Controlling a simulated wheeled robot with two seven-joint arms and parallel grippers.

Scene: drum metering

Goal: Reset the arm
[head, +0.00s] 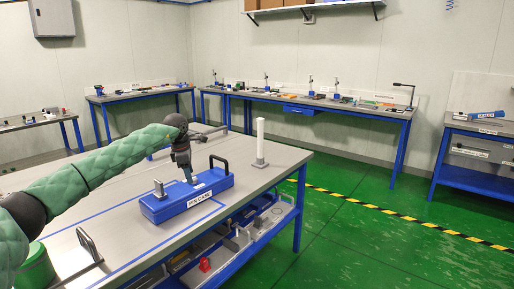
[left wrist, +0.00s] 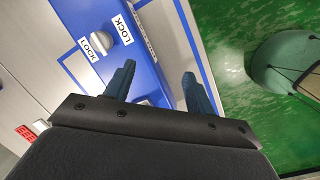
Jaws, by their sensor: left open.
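My left arm comes in from the left, and its gripper (head: 188,178) points down just above the blue case labelled "PIN CASE" (head: 165,210) on the grey table. In the left wrist view the two dark fingers of my left gripper (left wrist: 159,72) are apart with nothing between them. The blue case (left wrist: 110,72) lies beyond them, with a round silver knob (left wrist: 122,27) and "LOCK" labels. Whether the fingertips touch the case cannot be told. My right gripper is not in view.
A white upright post (head: 260,141) stands on the table right of the case. A dark handle (head: 89,245) is at the near left edge. A lower shelf (head: 285,212) holds small parts. Workbenches (head: 385,112) line the walls. Green floor (head: 345,250) is clear at right.

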